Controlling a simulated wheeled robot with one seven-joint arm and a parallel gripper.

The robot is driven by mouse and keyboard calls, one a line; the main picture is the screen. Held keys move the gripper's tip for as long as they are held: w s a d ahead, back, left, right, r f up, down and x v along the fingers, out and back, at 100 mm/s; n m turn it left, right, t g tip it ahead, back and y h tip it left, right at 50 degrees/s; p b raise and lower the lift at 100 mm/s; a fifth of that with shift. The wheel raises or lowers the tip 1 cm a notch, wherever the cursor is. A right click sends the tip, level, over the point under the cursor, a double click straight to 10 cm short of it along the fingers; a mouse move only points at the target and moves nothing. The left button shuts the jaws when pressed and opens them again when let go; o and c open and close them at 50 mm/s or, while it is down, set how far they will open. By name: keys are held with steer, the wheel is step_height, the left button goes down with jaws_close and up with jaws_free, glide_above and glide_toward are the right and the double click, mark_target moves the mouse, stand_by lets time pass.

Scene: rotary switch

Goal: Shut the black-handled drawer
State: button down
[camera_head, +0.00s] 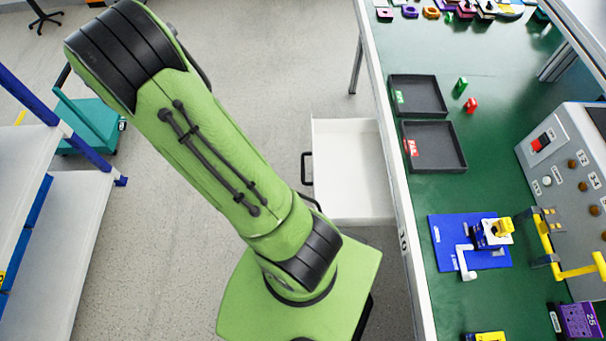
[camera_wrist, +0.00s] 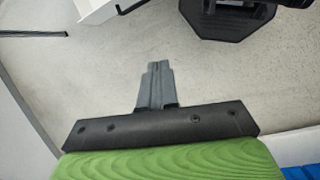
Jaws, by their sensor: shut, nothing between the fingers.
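The white drawer (camera_head: 350,145) is pulled out from under the green-topped workbench in the head view, and its inside looks empty. Its black handle (camera_head: 306,168) is on the drawer's left front face. My green arm crosses the head view and partly covers the area at the drawer's near corner. My gripper is hidden in the head view. In the wrist view my gripper (camera_wrist: 158,70) is shut and empty, with grey floor behind it. A white edge with a black part shows at the top left of the wrist view; I cannot tell for sure that it is the drawer.
The workbench (camera_head: 400,215) runs along the right, bearing black trays (camera_head: 433,147), a blue board (camera_head: 483,258) and a grey control panel (camera_head: 570,150). White shelves (camera_head: 75,215) and a teal cart (camera_head: 92,122) stand at the left. Grey floor lies clear left of the drawer.

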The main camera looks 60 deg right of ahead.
steer(key=s+d+f+n+g+b, duration=0.1)
steer(key=d+f+g, duration=0.15)
steer(key=f, duration=0.45)
steer(key=s+d+f+g+b, duration=0.1)
steer(key=d+f+b, duration=0.15)
steer(key=f, duration=0.35)
steer(key=n+g+h+b, duration=0.2)
glide_above(304, 178)
steer(key=shift+t, duration=0.25)
steer(key=f, duration=1.3)
steer(key=shift+w+a+f, duration=0.15)
steer(key=shift+w+f, duration=0.05)
steer(key=shift+w, duration=0.05)
steer(key=shift+s, duration=0.3)
